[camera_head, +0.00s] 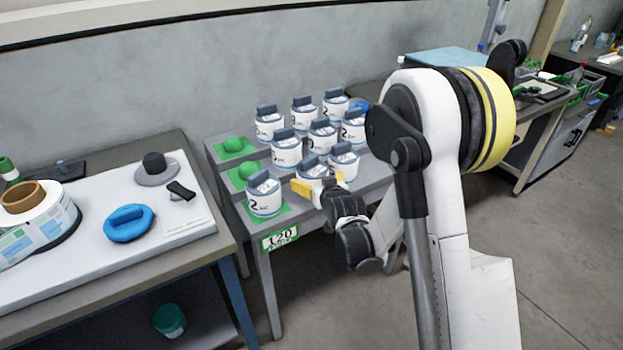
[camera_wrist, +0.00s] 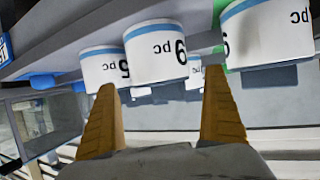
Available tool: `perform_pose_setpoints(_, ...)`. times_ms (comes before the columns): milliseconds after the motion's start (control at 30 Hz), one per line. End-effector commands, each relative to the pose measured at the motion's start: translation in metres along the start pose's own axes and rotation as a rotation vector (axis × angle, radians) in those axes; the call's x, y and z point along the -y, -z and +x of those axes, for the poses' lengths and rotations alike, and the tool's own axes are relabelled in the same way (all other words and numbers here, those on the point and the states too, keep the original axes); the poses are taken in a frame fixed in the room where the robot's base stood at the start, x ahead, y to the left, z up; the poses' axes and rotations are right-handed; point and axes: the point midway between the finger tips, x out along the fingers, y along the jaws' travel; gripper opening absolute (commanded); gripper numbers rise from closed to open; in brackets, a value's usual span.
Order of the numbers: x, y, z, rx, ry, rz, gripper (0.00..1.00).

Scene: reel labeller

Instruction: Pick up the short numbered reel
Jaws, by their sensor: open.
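Several white reels with blue-grey tops stand in rows on a stepped grey rack; one marked 2 (camera_head: 264,200) is at the front left on a green pad. I cannot tell which is the short numbered one. My gripper (camera_head: 320,185) is open and empty at the front of the rack, partly covering a front reel (camera_head: 312,166). In the wrist view, turned upside down, a reel whose digit looks like 6 (camera_wrist: 155,55) shows beyond and between my yellow fingers (camera_wrist: 161,82). Another reel (camera_wrist: 103,68) is behind the left fingertip, and a larger-looking reel (camera_wrist: 265,35) is at right.
The left bench (camera_head: 190,228) holds a blue disc (camera_head: 129,222) and a large roll (camera_head: 50,228). Open floor lies at right.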

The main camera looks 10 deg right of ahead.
Motion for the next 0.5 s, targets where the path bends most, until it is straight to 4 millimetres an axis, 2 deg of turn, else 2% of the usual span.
perform_pose_setpoints(167, 0.000, 0.001, 0.015, 0.000, 0.000, 0.000, 1.00)
perform_pose_setpoints(400, -0.002, 0.008, 0.052, 0.001, 0.001, 0.000, 1.00)
perform_pose_setpoints(500, -0.002, 0.009, 0.060, 0.000, 0.001, 0.000, 1.00)
